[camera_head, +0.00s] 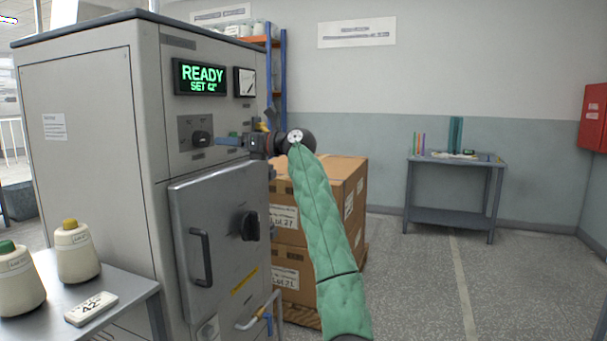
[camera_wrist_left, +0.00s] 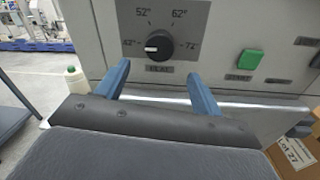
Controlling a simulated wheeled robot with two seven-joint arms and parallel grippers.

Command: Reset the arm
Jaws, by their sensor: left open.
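My left arm, in a green quilted sleeve (camera_head: 325,235), reaches up from the bottom of the head view. My left gripper (camera_head: 222,141) is at the front of the grey steamer cabinet (camera_head: 95,130), pointing at its control panel. In the left wrist view the gripper (camera_wrist_left: 158,70) has its two blue fingers spread, with nothing between them. The black dial (camera_wrist_left: 158,46) lies just beyond the fingertips, apparently untouched, its white mark toward 42°. The dial also shows in the head view (camera_head: 202,138). A green button (camera_wrist_left: 250,60) is right of it. My right gripper is out of view.
The cabinet door (camera_head: 222,220) is shut, and the display (camera_head: 200,78) reads READY. Cartons (camera_head: 345,190) stand close behind my arm. Yarn cones (camera_head: 76,250) and a 42° card (camera_head: 91,308) are on a side table (camera_head: 130,291). Floor at right is clear before a bench (camera_head: 455,161).

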